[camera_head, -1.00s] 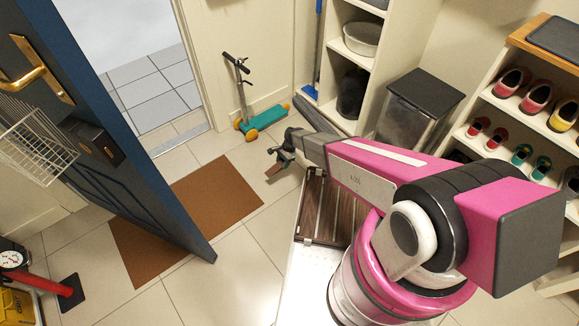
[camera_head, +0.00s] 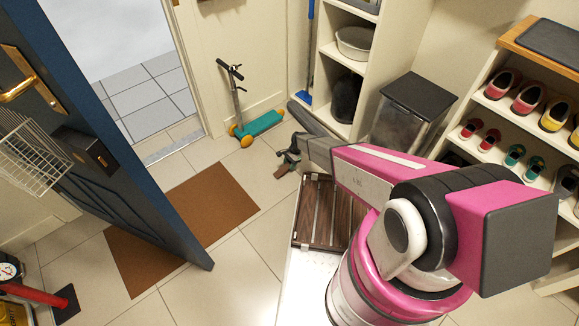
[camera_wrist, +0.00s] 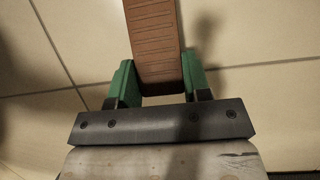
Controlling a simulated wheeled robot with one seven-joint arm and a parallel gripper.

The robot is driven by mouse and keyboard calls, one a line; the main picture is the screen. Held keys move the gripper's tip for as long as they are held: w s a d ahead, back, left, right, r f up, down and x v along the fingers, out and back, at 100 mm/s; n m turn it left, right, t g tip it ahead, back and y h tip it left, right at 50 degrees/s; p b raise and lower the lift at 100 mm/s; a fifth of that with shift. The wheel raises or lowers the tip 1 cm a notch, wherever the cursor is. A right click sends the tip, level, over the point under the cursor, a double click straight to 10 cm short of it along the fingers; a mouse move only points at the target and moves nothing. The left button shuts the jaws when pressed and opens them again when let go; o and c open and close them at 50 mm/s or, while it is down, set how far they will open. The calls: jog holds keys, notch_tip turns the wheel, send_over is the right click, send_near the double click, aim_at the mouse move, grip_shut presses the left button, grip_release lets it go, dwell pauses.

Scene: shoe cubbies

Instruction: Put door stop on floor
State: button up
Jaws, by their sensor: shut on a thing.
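The door stop (camera_wrist: 155,45) is a brown, ridged, wedge-like piece. In the wrist view it sits between the two green fingers of my gripper (camera_wrist: 160,82), which is shut on it. In the head view the door stop (camera_head: 281,169) shows as a small brown piece at the end of my gripper (camera_head: 287,160), over the tiled floor (camera_head: 235,262). The gap between door stop and floor is hard to judge. My arm hides part of the floor behind it.
A blue door (camera_head: 130,150) stands open on the left over a brown doormat (camera_head: 215,205). A teal scooter (camera_head: 262,123) stands by the back wall. A bin (camera_head: 408,115) and shoe shelves (camera_head: 500,115) are on the right. Floor between mat and my base is clear.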

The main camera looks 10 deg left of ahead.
jog(key=shift+f, duration=0.75)
jog(key=shift+f, duration=0.2)
jog(key=o, duration=0.9)
jog(key=shift+o, duration=0.2)
jog(key=shift+r, duration=0.1)
jog(key=v, duration=1.2)
jog(key=shift+r, duration=0.2)
